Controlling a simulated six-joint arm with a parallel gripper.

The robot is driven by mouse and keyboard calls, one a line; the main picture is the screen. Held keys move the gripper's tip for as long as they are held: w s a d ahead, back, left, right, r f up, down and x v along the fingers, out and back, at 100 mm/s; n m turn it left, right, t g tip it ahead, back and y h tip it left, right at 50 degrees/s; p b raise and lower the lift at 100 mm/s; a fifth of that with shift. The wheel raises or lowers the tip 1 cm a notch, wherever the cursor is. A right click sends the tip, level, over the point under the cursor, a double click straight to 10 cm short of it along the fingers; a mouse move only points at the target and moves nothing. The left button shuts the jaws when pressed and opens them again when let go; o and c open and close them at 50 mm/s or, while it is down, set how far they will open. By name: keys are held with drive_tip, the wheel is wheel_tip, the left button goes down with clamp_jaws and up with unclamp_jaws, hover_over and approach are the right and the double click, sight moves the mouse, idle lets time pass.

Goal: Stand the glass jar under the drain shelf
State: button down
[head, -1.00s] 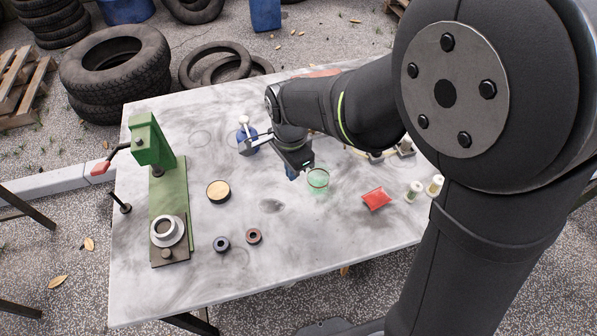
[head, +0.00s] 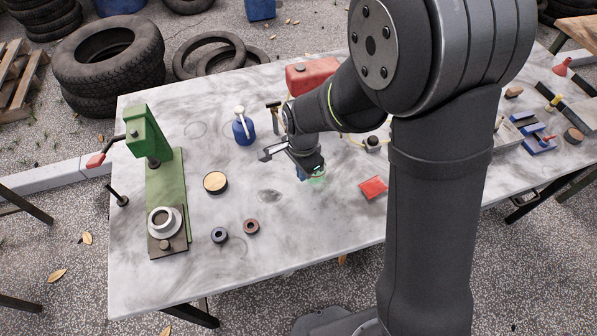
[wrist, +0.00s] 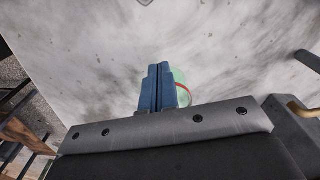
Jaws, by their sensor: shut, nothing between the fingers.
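The greenish clear glass jar (head: 318,177) stands on the grey table, partly hidden by my gripper (head: 302,174) in the head view. My gripper is shut and empty, pointing down right beside the jar. In the wrist view, the blue fingers (wrist: 158,72) are pressed together, and the jar (wrist: 180,77) shows just right of and behind them, with a curved red band across it. I cannot tell whether fingers and jar touch. I cannot make out the drain shelf for certain; my arm covers part of the table.
A red pad (head: 373,188) lies right of the jar. A blue bottle (head: 243,128), a round tin (head: 215,182) and two small rings stand to the left. A green press (head: 165,190) is farther left. A red tank (head: 312,76) is behind my arm. Bare table lies in front.

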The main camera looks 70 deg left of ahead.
drive_tip(key=w+a, duration=0.1)
drive_tip(key=w, duration=0.2)
drive_tip(key=w+a, duration=0.1)
drive_tip(key=w, duration=0.5)
drive_tip(key=shift+a, duration=0.4)
drive_tip(key=shift+s, duration=0.1)
drive_tip(key=shift+s+d, duration=0.1)
drive_tip(key=shift+s, duration=0.25)
drive_tip(key=s, duration=0.1)
drive_tip(key=s+r, duration=0.1)
drive_tip(key=s+d, duration=0.1)
drive_tip(key=shift+s+r, duration=0.1)
drive_tip(key=shift+r, duration=0.05)
wheel_tip(320, 180, up, 9)
